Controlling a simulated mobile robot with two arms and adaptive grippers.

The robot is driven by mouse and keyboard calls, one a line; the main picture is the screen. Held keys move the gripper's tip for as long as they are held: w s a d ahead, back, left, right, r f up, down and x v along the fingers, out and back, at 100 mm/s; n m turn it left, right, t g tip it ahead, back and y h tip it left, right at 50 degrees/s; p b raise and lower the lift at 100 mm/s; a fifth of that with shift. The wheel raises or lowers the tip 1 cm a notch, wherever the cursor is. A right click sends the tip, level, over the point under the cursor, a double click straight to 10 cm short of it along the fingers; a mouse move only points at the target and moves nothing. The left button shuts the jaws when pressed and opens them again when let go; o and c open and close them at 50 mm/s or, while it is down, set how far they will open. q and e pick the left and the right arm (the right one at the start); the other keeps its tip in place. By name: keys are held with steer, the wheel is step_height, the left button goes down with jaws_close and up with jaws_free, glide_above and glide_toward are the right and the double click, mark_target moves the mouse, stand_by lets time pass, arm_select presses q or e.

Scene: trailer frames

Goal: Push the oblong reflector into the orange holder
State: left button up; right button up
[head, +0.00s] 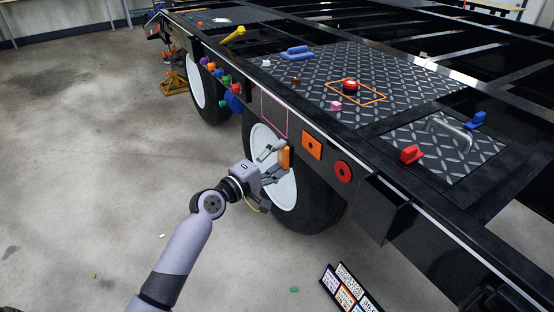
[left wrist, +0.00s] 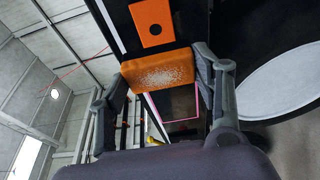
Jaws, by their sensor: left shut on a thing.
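The oblong reflector (head: 286,157) is an orange block held between the fingers of my left gripper (head: 277,160), in front of the white-hubbed wheel. In the left wrist view the reflector (left wrist: 158,72) spans between both fingertips, with a pale speckled patch on its face. The orange holder (head: 312,145) is a flat orange square with a dark hole, on the trailer's black side just right of the reflector. In the left wrist view the holder (left wrist: 152,24) shows just beyond the reflector; I cannot tell if they touch. My right gripper is not in view.
A red round holder (head: 343,172) is right of the orange one. A pink outline (head: 273,114) marks the side panel to the left. The wheel (head: 313,200) stands behind my gripper. A red button (head: 350,87) and handles sit on the deck.

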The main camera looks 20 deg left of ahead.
mark_target(283, 159)
arm_select(q)
steer(key=shift+w+d, duration=1.15)
steer(key=shift+w, duration=0.3)
steer(key=shift+w+d, duration=0.55)
steer(key=shift+w, duration=0.15)
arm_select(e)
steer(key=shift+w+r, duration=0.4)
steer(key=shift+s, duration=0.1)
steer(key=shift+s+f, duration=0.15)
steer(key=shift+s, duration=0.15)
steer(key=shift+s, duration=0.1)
